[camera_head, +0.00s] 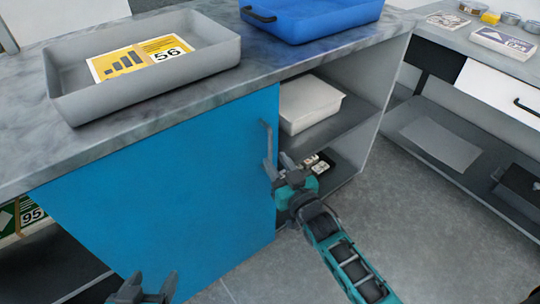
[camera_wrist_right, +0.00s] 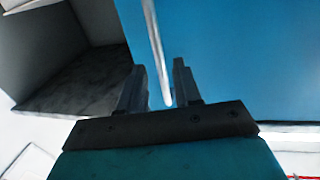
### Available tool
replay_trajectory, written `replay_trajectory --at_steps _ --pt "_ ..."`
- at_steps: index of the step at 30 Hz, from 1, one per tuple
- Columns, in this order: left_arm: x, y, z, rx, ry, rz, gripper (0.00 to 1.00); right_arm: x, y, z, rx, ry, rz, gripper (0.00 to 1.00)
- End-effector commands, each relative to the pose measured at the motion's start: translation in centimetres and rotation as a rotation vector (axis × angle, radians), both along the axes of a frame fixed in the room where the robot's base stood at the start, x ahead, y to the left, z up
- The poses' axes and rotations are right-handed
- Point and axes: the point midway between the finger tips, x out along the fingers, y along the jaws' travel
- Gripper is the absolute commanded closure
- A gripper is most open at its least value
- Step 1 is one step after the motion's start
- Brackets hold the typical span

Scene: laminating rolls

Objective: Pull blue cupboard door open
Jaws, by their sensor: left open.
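The blue cupboard door (camera_head: 170,180) is under the grey countertop, and its top edge runs close along the counter's front edge. I cannot tell whether it is slightly ajar. Its upright grey handle (camera_head: 265,138) is near the right edge and also shows in the right wrist view (camera_wrist_right: 155,45). My right gripper (camera_head: 275,164) is at the handle's lower end. In the wrist view its fingers (camera_wrist_right: 158,85) stand apart, with the handle's end between them; contact is unclear. My left gripper (camera_head: 142,282) is open and empty, low in front of the door.
A grey tray (camera_head: 215,62) with a yellow 56 card and a blue tray (camera_head: 320,22) stand on the counter. An open shelf compartment right of the door holds a white box (camera_head: 308,103). Another counter (camera_head: 465,45) stands at right. The floor (camera_head: 420,230) between is clear.

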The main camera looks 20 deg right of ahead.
Motion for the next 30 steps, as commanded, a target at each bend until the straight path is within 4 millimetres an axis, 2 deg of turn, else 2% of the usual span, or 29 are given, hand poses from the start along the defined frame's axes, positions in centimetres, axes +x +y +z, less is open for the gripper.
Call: replay_trajectory --at_steps 3,9,20,30 --pt "0.0 0.0 -0.7 0.001 0.000 0.001 0.32 2.1 0.4 -0.1 0.000 -0.002 0.000 0.67" --pt "0.0 0.0 -1.2 0.001 0.000 0.001 0.32 4.0 0.7 -0.1 0.000 0.000 0.000 0.67" --pt "0.0 0.1 -1.3 0.000 0.000 0.001 0.32 4.5 0.7 0.0 0.000 0.001 0.000 0.67" --pt "0.0 0.1 -1.3 0.000 0.001 0.001 0.32 4.5 0.7 0.0 0.000 0.001 0.000 0.97"
